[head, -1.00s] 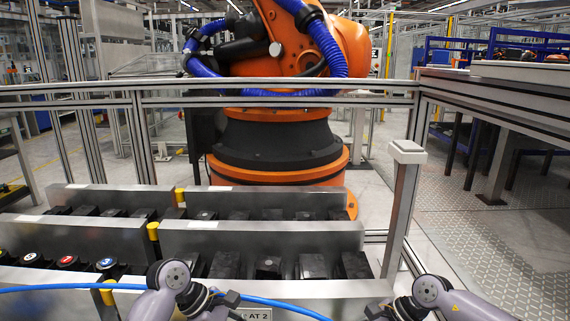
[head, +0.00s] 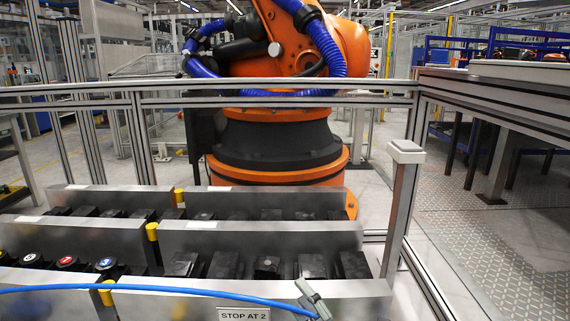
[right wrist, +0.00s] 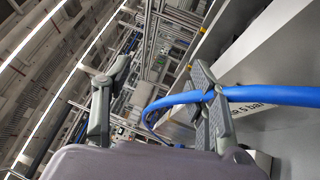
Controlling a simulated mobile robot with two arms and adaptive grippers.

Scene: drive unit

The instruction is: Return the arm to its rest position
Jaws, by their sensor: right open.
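My right gripper (head: 312,299) shows only as grey finger parts at the bottom middle of the head view, in front of the metal rack's front panel. In the right wrist view, the gripper (right wrist: 155,88) has its two fingers wide apart. A blue hose (head: 150,288) runs across the front of the rack in the head view and ends beside my right gripper. In the right wrist view the hose (right wrist: 272,95) passes at the right finger; whether it touches is unclear. The rest of my right arm is hidden below the frame. My left gripper is out of view.
The metal rack (head: 230,240) holds rows of black parts and several coloured round caps. A "STOP AT 2" sign (head: 244,315) is on its front. An orange robot (head: 280,130) stands beyond the fence.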

